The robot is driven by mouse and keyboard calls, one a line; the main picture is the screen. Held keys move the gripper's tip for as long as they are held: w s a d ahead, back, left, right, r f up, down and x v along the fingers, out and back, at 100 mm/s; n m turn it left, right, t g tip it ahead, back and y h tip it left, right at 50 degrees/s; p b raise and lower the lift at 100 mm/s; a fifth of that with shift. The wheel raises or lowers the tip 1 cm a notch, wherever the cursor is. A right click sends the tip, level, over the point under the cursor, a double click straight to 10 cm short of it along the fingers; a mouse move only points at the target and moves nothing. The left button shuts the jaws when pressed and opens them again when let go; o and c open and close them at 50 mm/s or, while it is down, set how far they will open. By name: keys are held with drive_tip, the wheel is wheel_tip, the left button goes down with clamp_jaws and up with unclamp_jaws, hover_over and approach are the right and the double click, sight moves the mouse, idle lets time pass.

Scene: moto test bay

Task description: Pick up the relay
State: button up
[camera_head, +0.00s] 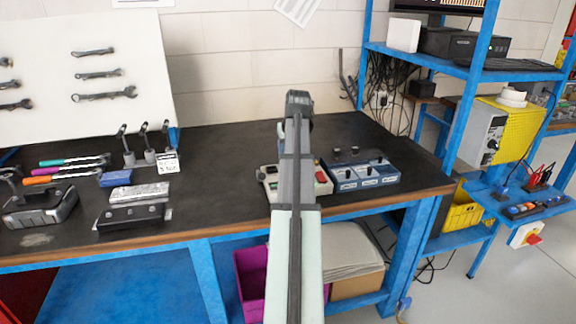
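My arm reaches up the middle of the picture over the black-topped workbench (225,150). Its far end, with my gripper (299,99), is dark and seen from behind. I cannot make out the fingers or anything between them. I cannot tell for sure which thing is the relay. A cream control box (270,184) with a red part is partly hidden behind my arm.
A wrench board (130,70) leans behind. A blue shelf rack (475,72) stands right. The bench's centre-left is clear.

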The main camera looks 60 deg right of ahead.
drive_tip(key=shift+x, duration=2.95)
drive_tip(key=shift+w, duration=0.1)
drive_tip(key=shift+c, duration=0.3)
clamp_jaws()
